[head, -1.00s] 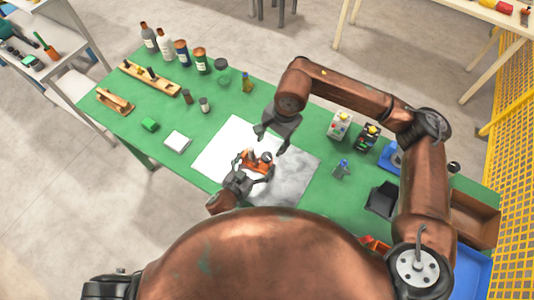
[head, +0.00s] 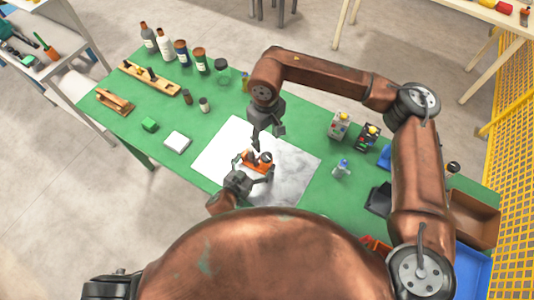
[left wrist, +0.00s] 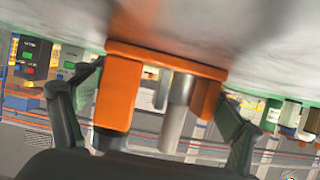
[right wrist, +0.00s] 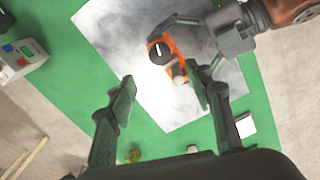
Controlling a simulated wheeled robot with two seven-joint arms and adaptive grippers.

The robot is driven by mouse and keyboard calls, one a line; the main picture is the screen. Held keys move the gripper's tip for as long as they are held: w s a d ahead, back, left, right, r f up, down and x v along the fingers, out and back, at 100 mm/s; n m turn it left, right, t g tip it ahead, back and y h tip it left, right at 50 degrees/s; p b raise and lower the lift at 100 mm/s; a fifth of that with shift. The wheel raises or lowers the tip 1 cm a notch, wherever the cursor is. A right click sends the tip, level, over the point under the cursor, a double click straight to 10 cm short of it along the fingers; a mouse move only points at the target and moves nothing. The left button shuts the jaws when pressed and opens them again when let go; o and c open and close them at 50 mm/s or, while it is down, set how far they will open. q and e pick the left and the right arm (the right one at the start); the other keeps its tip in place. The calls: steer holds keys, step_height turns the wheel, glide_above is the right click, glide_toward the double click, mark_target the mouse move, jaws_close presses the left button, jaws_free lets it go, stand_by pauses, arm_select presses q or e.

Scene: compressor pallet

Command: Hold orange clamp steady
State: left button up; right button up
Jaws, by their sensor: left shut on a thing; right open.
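The orange clamp (head: 258,162) sits on the white-grey sheet in the middle of the green table. It has orange sides and a dark round part on top. My left gripper (head: 243,178) is shut on it from the near side. In the left wrist view, the clamp (left wrist: 117,92) lies between my left fingers, with grey cylindrical parts between its orange arms. My right gripper (head: 263,140) is open and empty, pointing down just beyond and above the clamp. In the right wrist view, the clamp (right wrist: 178,55) and my left gripper lie beyond my open right fingers (right wrist: 162,92).
The sheet (head: 225,145) has bare room on its left. A white block (head: 177,142) and a green block (head: 149,124) lie left of it. Several bottles (head: 165,45) stand at the back left.

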mark_target(266, 156)
step_height(266, 156, down, 11)
stand_by(0.4)
steer(key=shift+c, duration=0.7)
steer(key=c, duration=1)
